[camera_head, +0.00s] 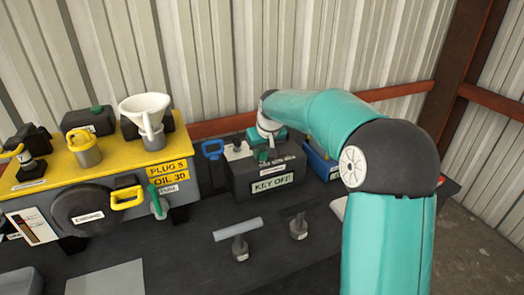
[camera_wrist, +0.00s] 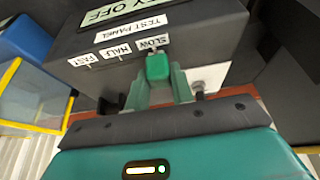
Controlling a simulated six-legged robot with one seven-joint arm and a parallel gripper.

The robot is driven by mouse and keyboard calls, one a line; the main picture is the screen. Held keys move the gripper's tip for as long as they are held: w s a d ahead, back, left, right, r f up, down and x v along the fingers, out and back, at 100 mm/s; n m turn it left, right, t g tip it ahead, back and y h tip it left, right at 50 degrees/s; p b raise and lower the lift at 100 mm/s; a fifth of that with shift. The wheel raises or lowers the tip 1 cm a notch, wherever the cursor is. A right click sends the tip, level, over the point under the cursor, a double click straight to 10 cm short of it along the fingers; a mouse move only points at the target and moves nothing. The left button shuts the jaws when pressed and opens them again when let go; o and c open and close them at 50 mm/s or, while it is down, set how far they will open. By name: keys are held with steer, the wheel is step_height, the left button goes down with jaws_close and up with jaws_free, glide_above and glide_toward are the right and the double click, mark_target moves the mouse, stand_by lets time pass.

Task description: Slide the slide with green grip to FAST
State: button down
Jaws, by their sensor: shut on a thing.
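The green grip (camera_wrist: 157,67) of the slide sits just below the SLOW label (camera_wrist: 155,42) on the dark test panel box (camera_wrist: 200,45). The HALF label (camera_wrist: 118,50) and FAST label (camera_wrist: 83,60) lie to its left in the wrist view. My gripper (camera_wrist: 160,78) is shut on the green grip, one teal finger on each side.
A yellow-topped machine (camera_head: 50,178) with a white funnel (camera_head: 146,108) stands left. A blue-handled thing (camera_head: 212,149) is beside the box. A blue bin (camera_head: 322,166) is close on the box's right.

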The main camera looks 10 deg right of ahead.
steer(key=d, duration=0.3)
steer(key=w+d, duration=0.1)
steer(key=d, duration=0.5)
steer(key=shift+w+d, duration=0.15)
steer(key=shift+w, duration=0.25)
steer(key=shift+d, duration=0.1)
steer(key=c, duration=1.2)
jaws_free()
steer(key=a+v, duration=0.1)
steer(key=v, duration=1.2)
steer(key=shift+d+r, duration=0.45)
steer(key=shift+d, duration=0.05)
